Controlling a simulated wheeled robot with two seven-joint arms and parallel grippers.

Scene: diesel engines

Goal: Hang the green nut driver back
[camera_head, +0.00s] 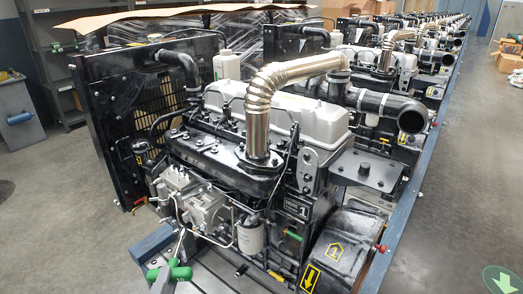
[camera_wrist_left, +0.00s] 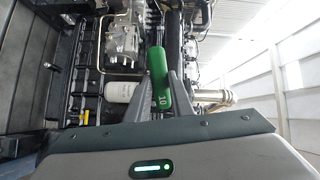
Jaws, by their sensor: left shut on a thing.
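The green nut driver (camera_head: 181,273) shows at the bottom of the head view, in front of the nearest engine. Its green handle (camera_wrist_left: 157,62) also shows in the left wrist view, with "10" printed near its lower end. My left gripper (camera_head: 164,274) is shut on this handle; in the left wrist view its two fingers (camera_wrist_left: 161,80) stand on either side of it. A thin shaft seems to run up from the handle in the head view. No hanging place for the driver can be made out. My right gripper is not in view.
The nearest diesel engine (camera_head: 220,150) fills the middle, with a silver exhaust pipe (camera_head: 258,115) and a white filter (camera_head: 250,235). A small green part (camera_head: 293,235) shows on its side. More engines stand in a row behind. A grey bin (camera_head: 17,115) and open floor lie left.

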